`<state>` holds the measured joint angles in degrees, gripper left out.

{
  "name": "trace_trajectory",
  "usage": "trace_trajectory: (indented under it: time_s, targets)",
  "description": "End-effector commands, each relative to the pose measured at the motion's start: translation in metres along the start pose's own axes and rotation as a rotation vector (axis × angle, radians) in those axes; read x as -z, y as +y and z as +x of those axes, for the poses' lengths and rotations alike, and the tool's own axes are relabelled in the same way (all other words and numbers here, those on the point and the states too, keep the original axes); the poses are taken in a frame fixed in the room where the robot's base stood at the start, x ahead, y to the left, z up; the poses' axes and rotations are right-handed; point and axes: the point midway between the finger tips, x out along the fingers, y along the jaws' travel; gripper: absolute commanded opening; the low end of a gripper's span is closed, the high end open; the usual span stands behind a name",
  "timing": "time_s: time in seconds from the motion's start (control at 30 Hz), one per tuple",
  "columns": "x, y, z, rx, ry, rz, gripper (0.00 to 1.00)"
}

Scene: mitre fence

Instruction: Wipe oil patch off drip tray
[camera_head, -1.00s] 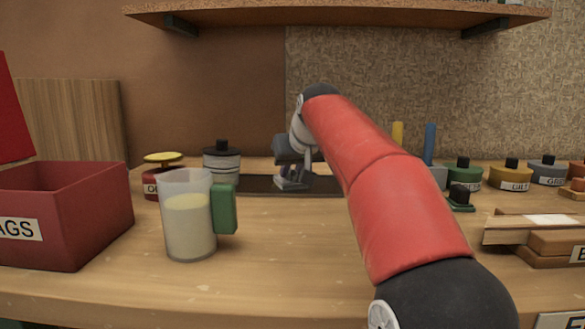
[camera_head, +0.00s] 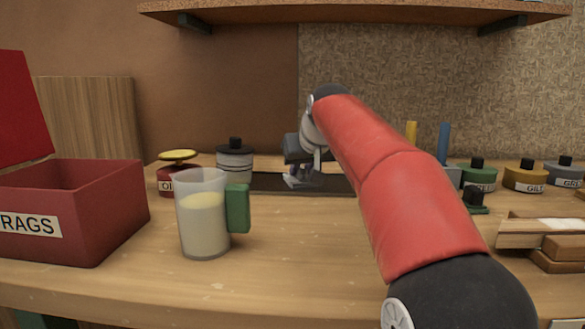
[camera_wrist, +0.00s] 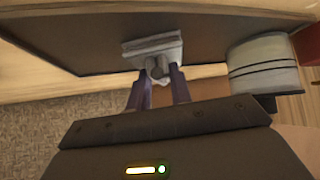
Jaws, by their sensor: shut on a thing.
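The dark drip tray (camera_head: 262,183) lies flat at the back of the bench, partly behind my arm. It also shows as a dark flat surface in the wrist view (camera_wrist: 85,50). My gripper (camera_wrist: 157,82) is shut on the round knob of a light grey wiping pad (camera_wrist: 150,46). The pad is low over the dark tray. I cannot tell whether it touches the surface. In the head view the pad (camera_head: 297,182) shows at the left of my arm's end. I cannot make out an oil patch in either view.
A clear jug (camera_head: 203,222) with a green handle stands in front. A red rags bin (camera_head: 110,210) is at left. A banded jar (camera_head: 235,162) stands close by the tray. Labelled pots (camera_head: 525,178) and wood blocks (camera_head: 525,232) are at right. A shelf (camera_head: 350,12) hangs above.

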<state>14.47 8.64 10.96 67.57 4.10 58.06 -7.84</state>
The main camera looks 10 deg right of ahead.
Motion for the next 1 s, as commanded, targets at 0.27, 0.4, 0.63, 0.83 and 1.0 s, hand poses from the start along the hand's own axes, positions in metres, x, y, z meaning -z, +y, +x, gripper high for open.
trace_trajectory:
  time_s: [0.27,0.4,0.63,0.83,1.0]
  targets:
    - [-0.004,0.006,0.002,-0.002,-0.01,0.002,0.0]
    - [-0.002,0.006,0.0,-0.003,-0.012,0.002,0.0]
    - [0.02,0.006,-0.021,-0.002,-0.008,0.001,0.0]
    - [0.036,0.005,-0.035,-0.001,-0.005,0.0,0.0]
    - [0.045,0.005,-0.045,-0.001,-0.004,0.0,0.0]
